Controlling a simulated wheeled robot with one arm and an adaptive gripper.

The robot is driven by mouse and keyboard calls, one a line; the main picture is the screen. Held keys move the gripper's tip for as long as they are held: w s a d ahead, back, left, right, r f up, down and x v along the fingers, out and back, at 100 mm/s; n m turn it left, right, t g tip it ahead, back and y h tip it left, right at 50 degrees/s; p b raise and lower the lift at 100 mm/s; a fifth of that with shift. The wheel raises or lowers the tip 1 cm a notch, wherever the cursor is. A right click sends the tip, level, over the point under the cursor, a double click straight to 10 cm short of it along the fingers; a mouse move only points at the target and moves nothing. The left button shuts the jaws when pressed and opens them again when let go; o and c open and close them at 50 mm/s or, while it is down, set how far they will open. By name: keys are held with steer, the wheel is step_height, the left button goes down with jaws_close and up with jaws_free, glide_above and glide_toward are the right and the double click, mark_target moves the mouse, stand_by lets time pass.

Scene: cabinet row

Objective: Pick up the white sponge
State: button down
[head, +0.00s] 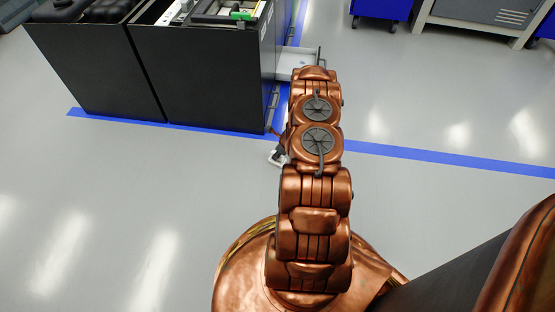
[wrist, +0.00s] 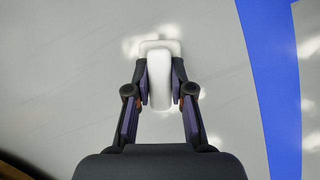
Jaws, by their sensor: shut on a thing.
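The white sponge (wrist: 160,88) is a pale block between my fingertips in the wrist view, with a wider part beyond the tips. My gripper (wrist: 161,72) is shut on it, one dark finger on each side. In the head view, a small white part of the sponge (head: 275,158) shows left of my arm, near the blue floor line. My arm hides most of my gripper and the sponge there. I cannot tell the sponge's exact height above the floor.
Black cabinets (head: 200,78) stand at the upper left, with a green item (head: 241,14) on top. A pale open drawer (head: 296,62) juts out at their right side. Blue and grey units (head: 480,20) stand at the far right. Most of the grey floor is clear.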

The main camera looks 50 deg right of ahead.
steer(key=shift+r, duration=0.1)
step_height(320, 180, up, 4)
steer(key=shift+s+f+p, duration=0.1)
steer(key=shift+p, duration=0.9)
steer(key=s+a+r+p, duration=0.1)
steer(key=s+a+p, duration=0.2)
steer(key=s, duration=1.2)
steer(key=shift+s, duration=0.25)
steer(key=c, duration=1.5)
jaws_free()
steer(key=shift+d, duration=0.1)
jaws_close()
